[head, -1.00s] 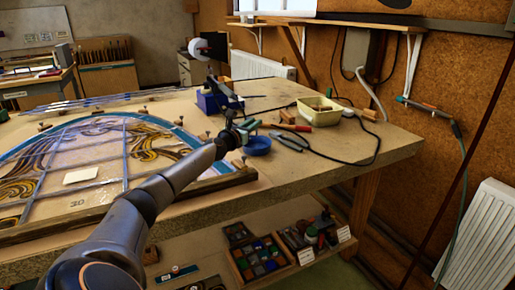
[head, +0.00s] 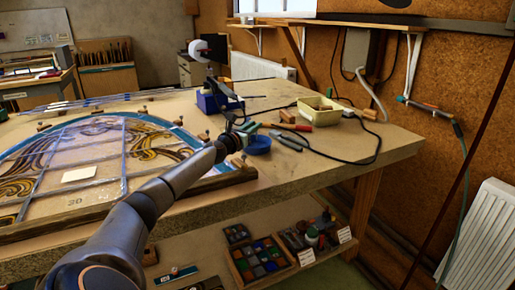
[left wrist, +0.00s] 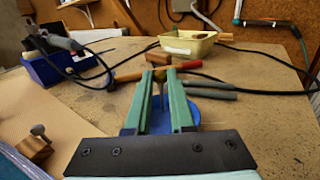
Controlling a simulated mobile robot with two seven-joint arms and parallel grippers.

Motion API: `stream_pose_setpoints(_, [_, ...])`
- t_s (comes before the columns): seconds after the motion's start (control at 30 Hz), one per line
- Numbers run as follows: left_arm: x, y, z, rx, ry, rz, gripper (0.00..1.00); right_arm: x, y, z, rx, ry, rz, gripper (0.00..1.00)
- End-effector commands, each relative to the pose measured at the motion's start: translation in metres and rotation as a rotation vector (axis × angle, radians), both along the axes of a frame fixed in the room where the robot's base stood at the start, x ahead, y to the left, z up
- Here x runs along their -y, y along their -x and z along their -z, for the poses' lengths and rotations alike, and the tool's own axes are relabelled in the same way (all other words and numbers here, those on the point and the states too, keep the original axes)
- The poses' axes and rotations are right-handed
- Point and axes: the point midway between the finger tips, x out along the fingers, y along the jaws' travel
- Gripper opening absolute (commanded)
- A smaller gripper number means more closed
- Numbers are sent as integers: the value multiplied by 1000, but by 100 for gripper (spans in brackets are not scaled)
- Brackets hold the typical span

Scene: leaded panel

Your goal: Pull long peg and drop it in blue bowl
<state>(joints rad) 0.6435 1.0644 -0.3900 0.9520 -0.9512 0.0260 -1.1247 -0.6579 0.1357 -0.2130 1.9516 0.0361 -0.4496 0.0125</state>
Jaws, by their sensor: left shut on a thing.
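The blue bowl (head: 260,146) stands on the bench near its front right part. It also shows in the left wrist view (left wrist: 188,113), partly hidden behind the green fingers. My left gripper (left wrist: 160,78) is shut on the long peg (left wrist: 160,88), a thin grey shank between the fingers with a brown piece at the tips. In the head view my left gripper (head: 246,128) is above and just beside the bowl, at its left; the peg is too small to make out there. My right gripper is in neither view.
The leaded panel (head: 110,160) lies left of the bowl. Pliers (head: 287,142), a cream tub (head: 320,111), a blue-purple holder (head: 212,103) and a black cable (head: 340,160) lie around it. A wooden block with a nail (left wrist: 36,147) is at lower left. The front right bench corner is bare.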

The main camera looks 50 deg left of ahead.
Motion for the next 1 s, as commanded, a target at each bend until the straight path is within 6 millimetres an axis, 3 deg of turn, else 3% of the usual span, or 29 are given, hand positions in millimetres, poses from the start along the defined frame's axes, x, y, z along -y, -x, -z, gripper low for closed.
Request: stream_pose_setpoints(1.0, [0, 0, 16, 0, 0, 0, 0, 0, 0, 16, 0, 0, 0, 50])
